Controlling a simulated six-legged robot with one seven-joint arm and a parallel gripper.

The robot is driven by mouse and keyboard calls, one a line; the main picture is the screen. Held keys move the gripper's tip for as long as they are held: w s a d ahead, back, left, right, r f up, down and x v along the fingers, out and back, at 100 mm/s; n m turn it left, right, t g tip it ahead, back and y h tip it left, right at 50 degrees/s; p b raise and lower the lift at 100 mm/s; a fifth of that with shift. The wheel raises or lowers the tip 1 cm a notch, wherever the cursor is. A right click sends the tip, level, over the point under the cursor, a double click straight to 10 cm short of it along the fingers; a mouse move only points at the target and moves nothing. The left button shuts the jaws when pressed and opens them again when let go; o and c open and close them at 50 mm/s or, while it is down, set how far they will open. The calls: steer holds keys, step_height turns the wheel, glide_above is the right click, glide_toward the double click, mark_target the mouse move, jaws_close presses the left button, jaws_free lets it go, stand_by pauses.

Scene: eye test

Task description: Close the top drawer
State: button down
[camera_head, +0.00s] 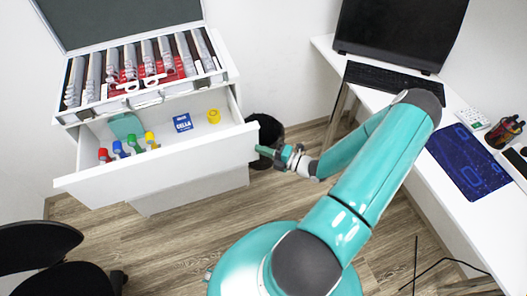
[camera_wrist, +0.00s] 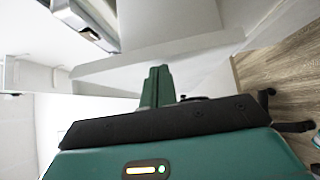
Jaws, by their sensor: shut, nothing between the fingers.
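The white top drawer (camera_head: 165,165) is pulled out of the white cabinet in the head view. It holds several coloured markers (camera_head: 119,149), a small blue box (camera_head: 183,122), a yellow roll (camera_head: 213,116) and a teal item (camera_head: 126,125). My gripper (camera_head: 260,150) is shut and empty, just right of the drawer's front right corner. In the wrist view, its closed green fingers (camera_wrist: 158,75) point at a white panel (camera_wrist: 200,48), likely part of the drawer. I cannot tell whether they touch it.
A black bin (camera_head: 266,130) stands behind my gripper.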

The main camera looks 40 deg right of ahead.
steer(key=w+d, duration=0.3)
steer(key=w, duration=0.6)
steer(key=w+d, duration=0.3)
steer(key=w, duration=0.7)
steer(key=shift+w+d+r, duration=0.15)
steer(key=shift+w+r, duration=0.05)
steer(key=shift+r, duration=0.05)
